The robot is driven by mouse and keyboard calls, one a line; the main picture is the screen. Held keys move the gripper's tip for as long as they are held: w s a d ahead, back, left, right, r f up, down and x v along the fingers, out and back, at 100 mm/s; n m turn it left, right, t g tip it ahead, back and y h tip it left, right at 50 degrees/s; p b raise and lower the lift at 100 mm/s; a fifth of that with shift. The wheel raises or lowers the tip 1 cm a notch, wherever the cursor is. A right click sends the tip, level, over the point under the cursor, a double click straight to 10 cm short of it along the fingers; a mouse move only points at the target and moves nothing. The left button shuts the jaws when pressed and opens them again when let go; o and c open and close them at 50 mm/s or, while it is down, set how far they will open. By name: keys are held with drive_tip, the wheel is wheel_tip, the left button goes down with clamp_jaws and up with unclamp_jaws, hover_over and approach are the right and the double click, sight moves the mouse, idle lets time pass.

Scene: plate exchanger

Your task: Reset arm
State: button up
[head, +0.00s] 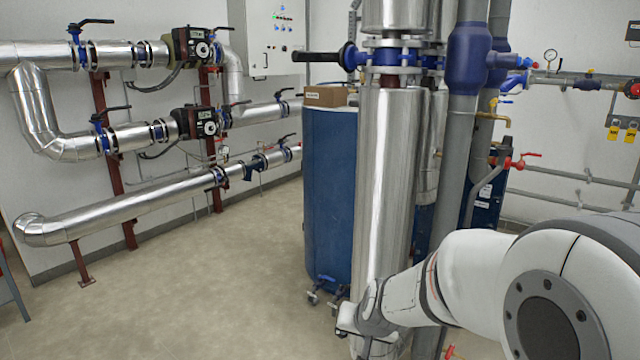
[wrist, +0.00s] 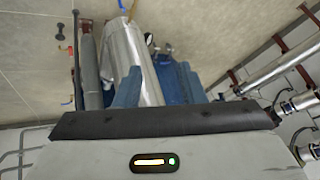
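My arm (head: 460,280) reaches in from the lower right of the head view, white with grey joints. Its wrist end (head: 368,322) is low in front of the large silver vertical pipe (head: 385,190); the fingers cannot be made out there. In the wrist view, my gripper (wrist: 160,84) shows two blue fingers standing apart above a dark bar and a housing with a small lit display. Nothing is seen held between them. The silver pipe (wrist: 131,55) and blue tank surfaces show beyond the fingers, and the wrist picture looks upside down.
A blue tank (head: 328,200) with a cardboard box (head: 326,96) on top stands behind the pipe. Grey pipes and a blue fitting (head: 470,60) stand just right. Silver pipework with valves (head: 120,205) lines the left wall. The floor (head: 190,285) at left is clear.

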drive_tip(key=s+d+r+n+g+p, duration=0.1)
drive_tip(key=s+d+r+g+p, duration=0.1)
drive_tip(key=s+r, duration=0.6)
drive_tip(key=s+d+r+n+g+h+p, duration=0.1)
drive_tip(key=s+d+r+g+p, duration=0.1)
drive_tip(key=s+d+r+p, duration=0.3)
drive_tip(key=s+r+p, duration=0.1)
drive_tip(key=s+r, duration=0.2)
drive_tip(key=s, duration=0.4)
drive_tip(key=shift+d+r+h+p, duration=0.15)
drive_tip(key=shift+h+p, duration=0.15)
drive_tip(key=shift+p, duration=0.05)
